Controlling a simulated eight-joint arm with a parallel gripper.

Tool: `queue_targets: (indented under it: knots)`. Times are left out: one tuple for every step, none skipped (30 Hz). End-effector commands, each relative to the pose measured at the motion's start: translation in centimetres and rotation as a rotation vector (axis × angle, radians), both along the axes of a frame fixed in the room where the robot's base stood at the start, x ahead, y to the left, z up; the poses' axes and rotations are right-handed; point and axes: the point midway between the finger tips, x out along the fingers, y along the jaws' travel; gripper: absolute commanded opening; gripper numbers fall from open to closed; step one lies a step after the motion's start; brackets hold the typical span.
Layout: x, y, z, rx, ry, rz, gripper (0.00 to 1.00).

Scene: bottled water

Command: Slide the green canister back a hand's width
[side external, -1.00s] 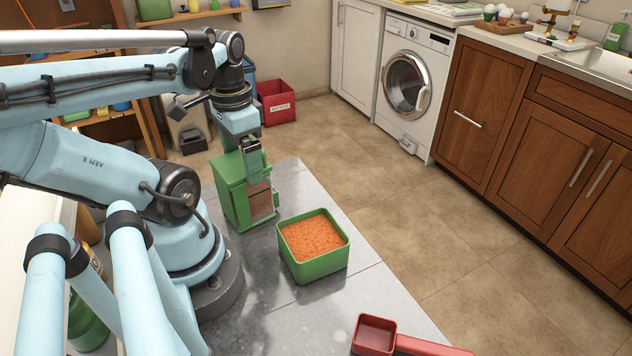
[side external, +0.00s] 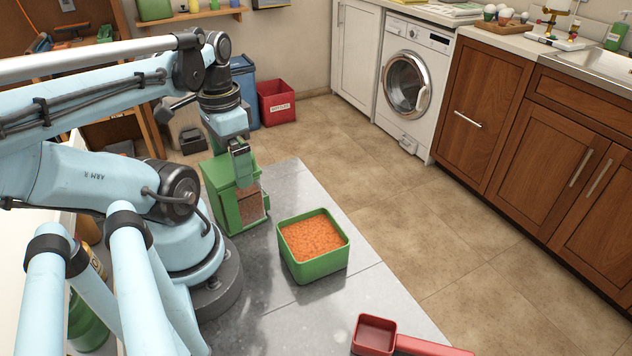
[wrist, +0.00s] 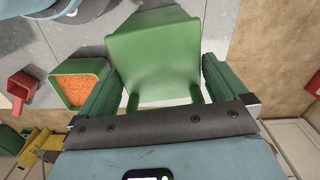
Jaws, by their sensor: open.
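The green canister (side external: 221,180) is a tall box with a clear window showing brown contents. It stands upright on the grey slab, beside my arm's base. My gripper (side external: 241,168) is at its upper part in the side view. In the wrist view the canister (wrist: 155,50) fills the space ahead, between the two green-padded fingers of my gripper (wrist: 158,78). The fingers are spread, one on each side of it. I cannot tell whether either finger touches it. Part of its top is hidden behind my gripper in the side view.
A green tub (side external: 316,268) of orange grains stands close to the right of the canister. A red scoop (side external: 375,334) lies at the slab's front. A red bin (side external: 276,103) and a blue bin (side external: 246,95) stand behind. The grey slab (side external: 300,185) is bare behind the tub.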

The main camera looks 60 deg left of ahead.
Motion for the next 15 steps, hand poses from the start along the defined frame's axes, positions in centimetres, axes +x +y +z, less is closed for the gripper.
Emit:
queue_targets:
  knots:
    - [0.0, 0.0, 0.3, 0.0, 0.0, 0.0, 1.0]
    - [0.0, 0.0, 0.5, 0.0, 0.0, 0.0, 1.0]
    - [0.0, 0.0, 0.8, 0.0, 0.0, 0.0, 1.0]
    - [0.0, 0.0, 1.1, 0.0, 0.0, 0.0, 1.0]
    - [0.0, 0.0, 1.5, 0.0, 0.0, 0.0, 1.0]
    - [0.0, 0.0, 2.0, 0.0, 0.0, 0.0, 1.0]
    - [0.0, 0.0, 2.4, 0.0, 0.0, 0.0, 1.0]
    - [0.0, 0.0, 2.9, 0.0, 0.0, 0.0, 1.0]
    - [0.0, 0.0, 3.5, 0.0, 0.0, 0.0, 1.0]
    - [0.0, 0.0, 4.0, 0.0, 0.0, 0.0, 1.0]
    - [0.0, 0.0, 4.5, 0.0, 0.0, 0.0, 1.0]
    - [0.0, 0.0, 5.2, 0.0, 0.0, 0.0, 1.0]
    - [0.0, 0.0, 5.7, 0.0, 0.0, 0.0, 1.0]
    - [0.0, 0.0, 6.3, 0.0, 0.0, 0.0, 1.0]
    - [0.0, 0.0, 7.0, 0.0, 0.0, 0.0, 1.0]
